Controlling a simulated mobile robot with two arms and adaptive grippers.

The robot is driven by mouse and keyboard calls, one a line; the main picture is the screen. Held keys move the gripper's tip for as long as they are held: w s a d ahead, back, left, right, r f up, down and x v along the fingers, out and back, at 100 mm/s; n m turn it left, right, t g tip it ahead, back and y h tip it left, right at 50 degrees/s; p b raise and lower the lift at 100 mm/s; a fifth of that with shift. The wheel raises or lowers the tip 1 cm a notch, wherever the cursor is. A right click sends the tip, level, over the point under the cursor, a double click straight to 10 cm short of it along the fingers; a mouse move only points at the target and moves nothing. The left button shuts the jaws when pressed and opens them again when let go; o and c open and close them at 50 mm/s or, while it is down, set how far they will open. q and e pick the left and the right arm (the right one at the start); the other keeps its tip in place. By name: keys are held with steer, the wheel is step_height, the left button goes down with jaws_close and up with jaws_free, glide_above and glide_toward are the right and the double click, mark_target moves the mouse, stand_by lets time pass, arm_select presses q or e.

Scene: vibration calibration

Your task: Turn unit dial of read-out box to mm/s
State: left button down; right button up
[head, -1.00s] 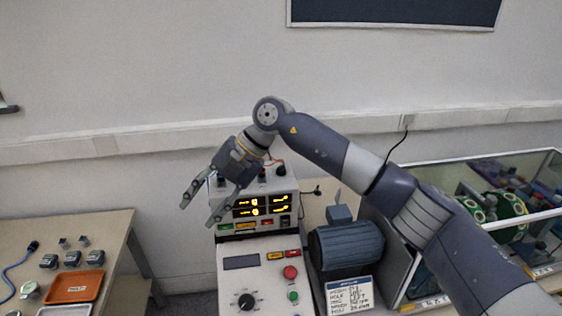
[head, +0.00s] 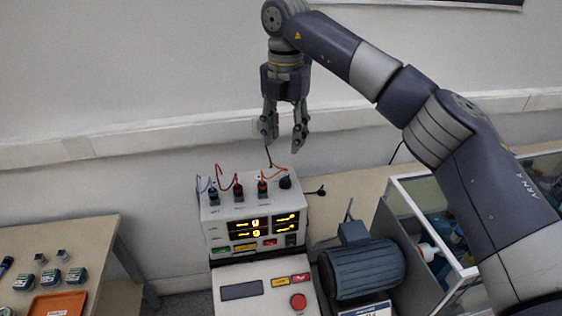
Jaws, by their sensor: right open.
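The read-out box (head: 217,226) is a pale box with lit yellow displays (head: 247,233) on its front. Several plugs with blue, red and orange cables stand on its top. A dark round knob (head: 285,182) stands at the top's right end. It may be the unit dial, but its markings are too small to read. My right gripper (head: 284,144) points down with its fingers apart and empty. It appears above the box's right part, near the knob in the picture, not touching it. My left gripper is not in view.
A sloped control panel (head: 255,306) with a dark screen and red button (head: 298,301) stands in front of the box. A blue-grey motor (head: 362,268) and a glass-walled case (head: 400,190) are at right. A side table (head: 90,232) with small blocks and an orange tray (head: 58,303) is at left.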

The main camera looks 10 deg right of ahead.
steer(key=p, duration=0.3)
glide_above(285, 177)
steer(key=f, duration=0.6)
steer(key=shift+s+d, duration=0.1)
steer(key=shift+s, duration=0.1)
steer(key=f, duration=0.2)
steer(key=shift+w+f, duration=0.3)
steer(key=shift+f, duration=0.1)
steer(key=shift+f+p, duration=0.4)
steer(key=shift+f, duration=0.15)
steer(key=shift+s, duration=0.1)
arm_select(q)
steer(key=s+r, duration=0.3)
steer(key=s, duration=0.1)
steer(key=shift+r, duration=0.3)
arm_select(e)
jaws_close()
